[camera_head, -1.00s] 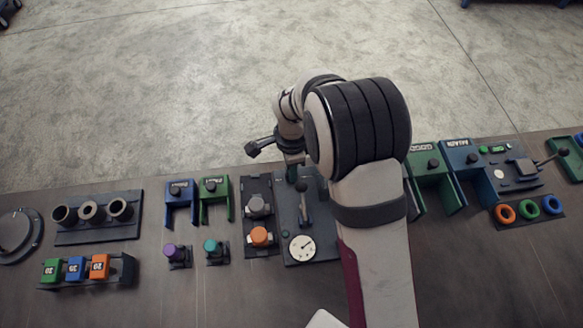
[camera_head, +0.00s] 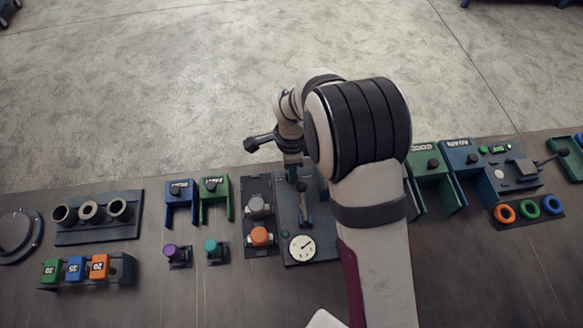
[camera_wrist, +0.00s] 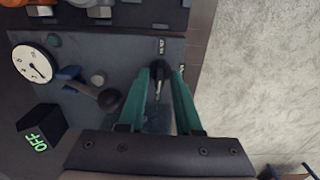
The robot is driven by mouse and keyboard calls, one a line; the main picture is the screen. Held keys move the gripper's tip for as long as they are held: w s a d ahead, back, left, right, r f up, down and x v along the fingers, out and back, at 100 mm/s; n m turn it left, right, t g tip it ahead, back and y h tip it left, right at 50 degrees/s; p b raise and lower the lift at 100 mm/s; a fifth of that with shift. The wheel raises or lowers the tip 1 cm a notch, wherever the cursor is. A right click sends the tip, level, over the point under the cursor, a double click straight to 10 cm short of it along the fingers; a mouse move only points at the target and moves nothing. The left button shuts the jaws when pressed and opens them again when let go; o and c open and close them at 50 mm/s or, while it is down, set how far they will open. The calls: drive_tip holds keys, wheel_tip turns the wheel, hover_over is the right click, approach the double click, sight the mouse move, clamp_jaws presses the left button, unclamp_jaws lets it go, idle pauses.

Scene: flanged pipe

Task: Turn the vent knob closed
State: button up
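The vent knob appears to be the small black knob (camera_wrist: 157,74) with a pale pointer, near a small label at the panel's edge in the wrist view. My gripper (camera_wrist: 163,73) has its two green fingers on either side of this knob, with a gap between them. Whether either finger touches it is unclear. In the head view my gripper (camera_head: 292,173) points down over the far end of the grey gauge panel (camera_head: 322,256), and the knob is hidden there.
A lever with a black ball end (camera_wrist: 109,99) stands close left of the fingers. A round white gauge (camera_wrist: 34,63) and a box reading OFF (camera_wrist: 41,130) are farther left. An orange knob (camera_head: 260,236) sits on the neighbouring panel. Bare floor lies beyond the bench.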

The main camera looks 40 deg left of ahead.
drive_tip(key=shift+o, duration=0.6)
wheel_tip(320, 180, up, 16)
drive_tip(key=shift+f, duration=0.1)
drive_tip(key=d+r, duration=0.4)
drive_tip(key=d, duration=0.8)
drive_tip(key=s+d+r+n+y, duration=0.1)
drive_tip(key=s+d, duration=0.2)
drive_tip(key=d, duration=0.4)
drive_tip(key=s+d+r+n, duration=0.1)
drive_tip(key=s+d, duration=0.2)
drive_tip(key=d, duration=0.3)
drive_tip(key=s+d+f+n, duration=0.1)
drive_tip(key=s+d+f, duration=0.1)
drive_tip(key=s+d, duration=0.3)
drive_tip(key=s, duration=0.3)
drive_tip(key=shift+s+d+f+n+y, duration=0.25)
drive_tip(key=shift+s+f+n+y, duration=0.05)
drive_tip(key=shift+s+f+y, duration=0.1)
